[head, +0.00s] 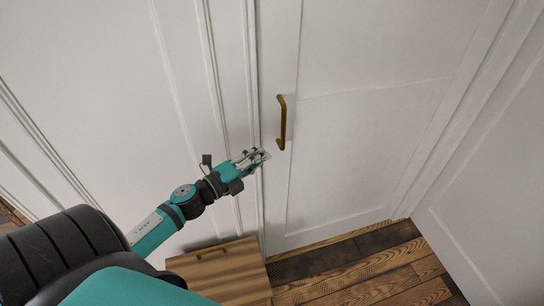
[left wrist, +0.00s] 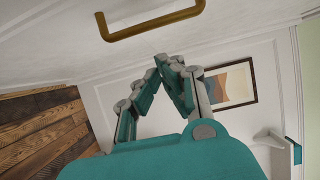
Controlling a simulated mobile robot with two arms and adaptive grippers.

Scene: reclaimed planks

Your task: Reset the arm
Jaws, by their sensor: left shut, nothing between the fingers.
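My left arm reaches in from the lower left in the head view. Its left gripper (head: 262,156) is shut and empty, just left of and a little below the brass handle (head: 282,122) on a white panelled door (head: 360,140). The gripper looks apart from the handle. In the left wrist view the shut left gripper (left wrist: 163,62) points up the picture, and the handle (left wrist: 150,24) shows above its fingertips. My right gripper is not in view.
A small wooden cabinet (head: 222,274) with a handle stands low, below my left forearm. Plank floor (head: 360,268) shows at lower right, beside a white wall (head: 490,200). The left wrist view shows a framed picture (left wrist: 232,86) and a white shelf (left wrist: 272,138).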

